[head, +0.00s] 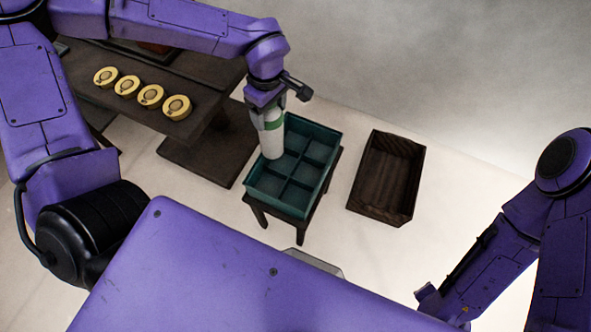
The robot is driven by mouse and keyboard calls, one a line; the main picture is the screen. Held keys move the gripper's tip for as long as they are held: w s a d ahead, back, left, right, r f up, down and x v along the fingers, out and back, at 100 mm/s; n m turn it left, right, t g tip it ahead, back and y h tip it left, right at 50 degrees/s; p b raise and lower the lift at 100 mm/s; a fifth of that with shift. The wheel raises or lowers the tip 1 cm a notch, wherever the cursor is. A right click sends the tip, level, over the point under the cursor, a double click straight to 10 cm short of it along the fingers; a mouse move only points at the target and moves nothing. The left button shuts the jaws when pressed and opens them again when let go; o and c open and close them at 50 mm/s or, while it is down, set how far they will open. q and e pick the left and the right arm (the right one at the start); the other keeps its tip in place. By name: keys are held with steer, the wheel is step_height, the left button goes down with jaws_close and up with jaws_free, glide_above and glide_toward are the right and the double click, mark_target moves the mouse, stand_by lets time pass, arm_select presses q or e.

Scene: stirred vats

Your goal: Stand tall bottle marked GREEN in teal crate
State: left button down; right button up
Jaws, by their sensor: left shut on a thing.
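My left gripper (266,108) is shut on a tall white bottle (272,143) with a green band near its top. It holds the bottle roughly upright, over the left side of the teal crate (325,128). The bottle's lower end is at or in a left-hand compartment; I cannot tell whether it touches the bottom. The crate has several square compartments, and those not behind the bottle look empty. The crate rests on a small dark stand. Any lettering on the bottle cannot be read. My right arm is at the lower right, its gripper not clearly seen.
A dark table (200,128) at the left carries a row of several yellow round objects (126,87). An empty dark wooden crate (388,178) lies on the floor right of the stand. Pale floor is clear at the right.

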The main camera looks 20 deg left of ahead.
arm_select(q)
steer(key=s+a+n+b, duration=0.2)
steer(key=s+n+b, duration=0.3)
steer(key=n+b, duration=0.75)
steer(key=w+d+f+n, duration=0.3)
steer(key=w+d+f, duration=0.4)
steer(key=d+f, duration=0.5)
steer(key=shift+d+f+b, duration=0.25)
steer(key=shift+f+b, duration=0.1)
steer(key=shift+b, duration=0.05)
steer(key=shift+n, duration=0.35)
steer(key=shift+c, duration=0.4)
jaws_free()
steer(key=shift+f, duration=0.15)
